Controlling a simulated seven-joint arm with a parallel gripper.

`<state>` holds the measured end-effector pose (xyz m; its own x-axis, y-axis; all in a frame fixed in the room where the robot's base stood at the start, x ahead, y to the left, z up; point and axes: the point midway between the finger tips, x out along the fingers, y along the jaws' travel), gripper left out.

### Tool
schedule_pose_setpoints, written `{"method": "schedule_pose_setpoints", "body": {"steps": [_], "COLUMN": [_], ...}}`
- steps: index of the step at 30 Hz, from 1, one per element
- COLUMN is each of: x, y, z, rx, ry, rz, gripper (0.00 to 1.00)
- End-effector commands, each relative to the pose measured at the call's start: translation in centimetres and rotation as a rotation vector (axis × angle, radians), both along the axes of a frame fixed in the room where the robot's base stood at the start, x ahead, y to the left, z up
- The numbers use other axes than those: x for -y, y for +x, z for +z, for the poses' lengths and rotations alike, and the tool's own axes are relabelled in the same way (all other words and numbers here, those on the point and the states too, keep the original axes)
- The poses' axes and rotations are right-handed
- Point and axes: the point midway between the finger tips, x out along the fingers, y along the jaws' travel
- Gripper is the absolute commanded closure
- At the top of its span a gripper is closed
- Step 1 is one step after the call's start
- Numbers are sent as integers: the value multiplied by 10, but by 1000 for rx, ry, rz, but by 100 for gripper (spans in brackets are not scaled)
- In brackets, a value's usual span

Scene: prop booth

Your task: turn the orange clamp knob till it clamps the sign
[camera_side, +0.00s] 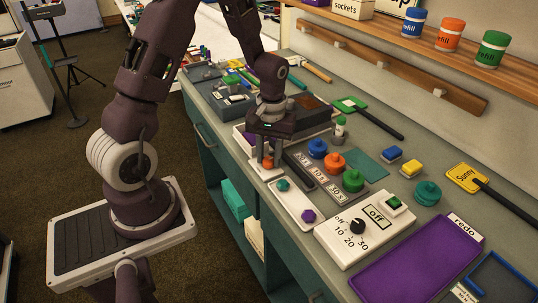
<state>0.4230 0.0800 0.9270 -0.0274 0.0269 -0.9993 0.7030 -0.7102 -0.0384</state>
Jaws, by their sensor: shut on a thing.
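My gripper (264,152) points down at the near edge of the bench and is shut on the orange clamp knob (267,163). Only a small part of the knob shows between and below the fingers. The knob sits over a small white base (265,174). A yellow sign marked "Sunny" (466,177) with a black handle lies at the right of the bench, away from the clamp. A green-headed piece (349,104) with a black handle lies farther back. Whether any sign sits in the clamp is hidden by my gripper and too small to tell.
A grey toolbox (232,107) stands at the left.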

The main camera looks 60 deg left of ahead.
Motion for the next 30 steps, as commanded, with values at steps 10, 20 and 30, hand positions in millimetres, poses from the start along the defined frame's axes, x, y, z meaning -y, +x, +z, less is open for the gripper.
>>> {"method": "schedule_pose_setpoints", "body": {"steps": [10, 20, 30], "x": [0, 0, 0], "y": [0, 0, 0], "z": [1, 1, 1], "rx": [2, 2, 3], "ry": [0, 1, 2], "rz": [-326, -641, -959], "gripper": [100, 100, 100]}}
